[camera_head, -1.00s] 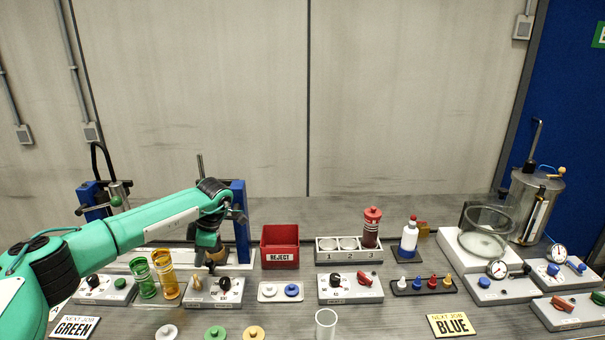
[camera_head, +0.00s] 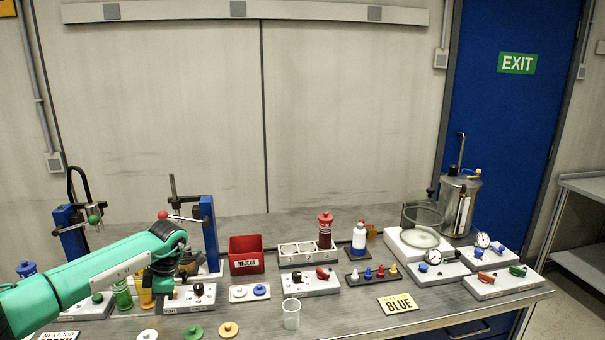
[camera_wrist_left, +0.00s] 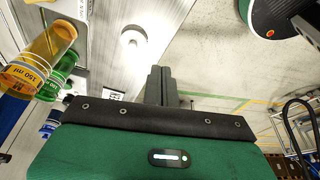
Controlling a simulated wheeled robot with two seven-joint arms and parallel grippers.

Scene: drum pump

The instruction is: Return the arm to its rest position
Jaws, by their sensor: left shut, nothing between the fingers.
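My left arm (camera_head: 100,270) reaches in from the left over the bench, bent at a green joint. Its left gripper (camera_head: 163,299) points down between the amber beaker and a grey control box (camera_head: 190,299) with a black knob; its fingertips are hard to make out there. In the left wrist view the two dark fingers of the left gripper (camera_wrist_left: 161,84) are together with nothing between them. The amber beaker (camera_wrist_left: 45,48) and green beaker (camera_wrist_left: 58,75) are at the left of that view, apart from the fingers. My right gripper is not in view.
A red reject bin (camera_head: 246,262), a numbered rack (camera_head: 297,261) and a clear cup (camera_head: 291,314) stand right of the arm. A blue-framed stand (camera_head: 208,232) is close behind the wrist. Coloured discs (camera_head: 196,332) lie in front. Open floor shows past the bench's right end.

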